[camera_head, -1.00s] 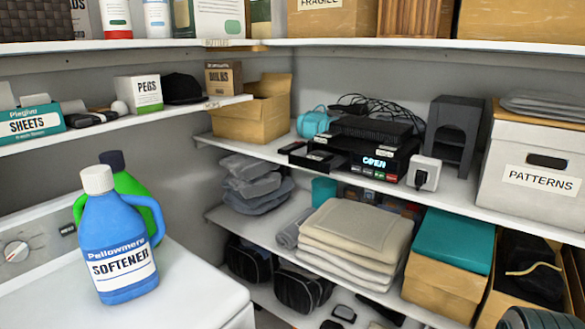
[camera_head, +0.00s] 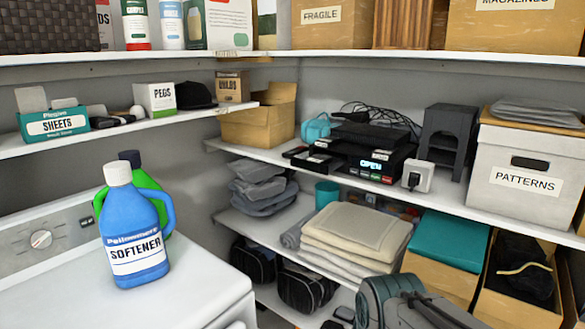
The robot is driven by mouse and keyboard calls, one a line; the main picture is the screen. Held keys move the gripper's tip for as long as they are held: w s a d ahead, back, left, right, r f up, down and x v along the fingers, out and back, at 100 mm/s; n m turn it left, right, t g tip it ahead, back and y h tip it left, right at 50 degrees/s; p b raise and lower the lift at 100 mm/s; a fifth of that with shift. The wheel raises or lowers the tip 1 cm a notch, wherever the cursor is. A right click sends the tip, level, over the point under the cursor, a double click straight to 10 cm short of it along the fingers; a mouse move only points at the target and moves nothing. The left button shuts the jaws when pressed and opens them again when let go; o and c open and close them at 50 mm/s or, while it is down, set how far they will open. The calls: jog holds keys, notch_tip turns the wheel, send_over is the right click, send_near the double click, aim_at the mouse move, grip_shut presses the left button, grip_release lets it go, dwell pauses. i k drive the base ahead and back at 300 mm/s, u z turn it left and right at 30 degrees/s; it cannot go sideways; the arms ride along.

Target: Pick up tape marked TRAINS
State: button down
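No label reading TRAINS can be made out. Small black flat cases, possibly tapes (camera_head: 312,160), lie on the middle shelf left of a black video player (camera_head: 375,160) whose display reads OPEN. Their markings are too small to read. A row of small coloured items (camera_head: 400,210) stands at the back of the shelf below, partly hidden by folded blankets; I cannot tell what they are. A grey-green part of my arm shows at the bottom right. My gripper's fingers are not visible.
The middle shelf (camera_head: 455,200) also carries a white plug adapter (camera_head: 418,176), a dark grey stand (camera_head: 450,140), a PATTERNS box (camera_head: 525,190) and an open cardboard box (camera_head: 262,120). Folded beige blankets (camera_head: 355,230) lie below. A blue softener bottle (camera_head: 132,225) stands on the washer at left.

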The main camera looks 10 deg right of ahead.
aim_at(322, 158)
jog(key=u, duration=0.05)
jog(key=k, duration=0.4)
jog(key=u, duration=0.8)
jog(key=i, duration=0.85)
jog(key=z, duration=0.35)
